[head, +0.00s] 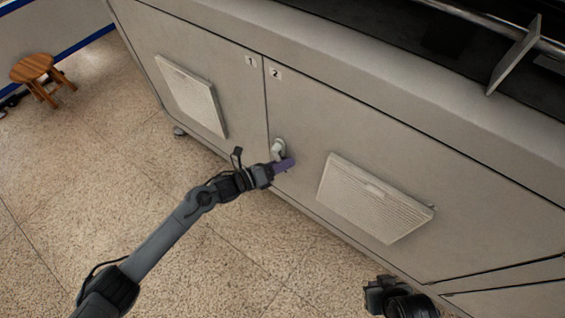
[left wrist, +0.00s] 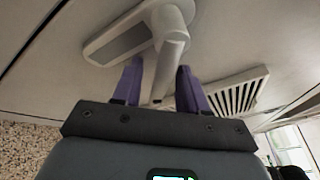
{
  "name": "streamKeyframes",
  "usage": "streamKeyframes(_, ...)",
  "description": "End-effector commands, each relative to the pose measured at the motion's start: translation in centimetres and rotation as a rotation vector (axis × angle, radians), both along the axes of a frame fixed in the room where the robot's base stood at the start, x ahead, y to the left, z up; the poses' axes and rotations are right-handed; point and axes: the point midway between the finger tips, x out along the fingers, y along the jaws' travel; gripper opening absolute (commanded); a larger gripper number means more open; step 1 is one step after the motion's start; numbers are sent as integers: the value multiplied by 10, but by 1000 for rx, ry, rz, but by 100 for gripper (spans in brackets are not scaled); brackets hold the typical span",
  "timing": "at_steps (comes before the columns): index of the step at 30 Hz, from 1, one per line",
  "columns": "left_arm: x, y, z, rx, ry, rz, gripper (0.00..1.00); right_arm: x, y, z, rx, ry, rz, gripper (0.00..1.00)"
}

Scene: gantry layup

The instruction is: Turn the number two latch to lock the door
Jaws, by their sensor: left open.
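The number two latch (head: 279,146) is a pale grey handle on the left edge of the door marked 2 (head: 330,135), beside the seam with door 1. My left gripper (head: 284,165) is at the latch, its purple fingers just below the latch's upper part. In the left wrist view the latch (left wrist: 172,22) has a rounded top on a recessed plate, and its lever hangs down between the two open fingers of the left gripper (left wrist: 160,85). I cannot tell whether either finger touches the lever. My right gripper's fingers do not show.
Door 1 (head: 225,75) is to the left, with a louvred vent (head: 192,95). Door 2 has another vent (head: 375,197) right of the latch. A wooden stool (head: 33,70) stands far left. The speckled floor (head: 110,150) before the cabinet is mostly clear.

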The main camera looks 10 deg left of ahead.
Motion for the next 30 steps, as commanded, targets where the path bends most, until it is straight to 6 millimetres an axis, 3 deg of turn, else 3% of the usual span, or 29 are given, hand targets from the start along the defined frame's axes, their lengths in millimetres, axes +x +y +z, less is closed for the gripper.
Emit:
streamKeyframes(7, -7, 10, 3, 1, 1, 1, 42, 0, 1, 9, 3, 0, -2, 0)
streamKeyframes(21, -51, 71, 10, 2, 2, 0, 42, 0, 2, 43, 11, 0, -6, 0)
streamKeyframes(30, -63, 87, 10, 1, 0, 1, 42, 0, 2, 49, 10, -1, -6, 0)
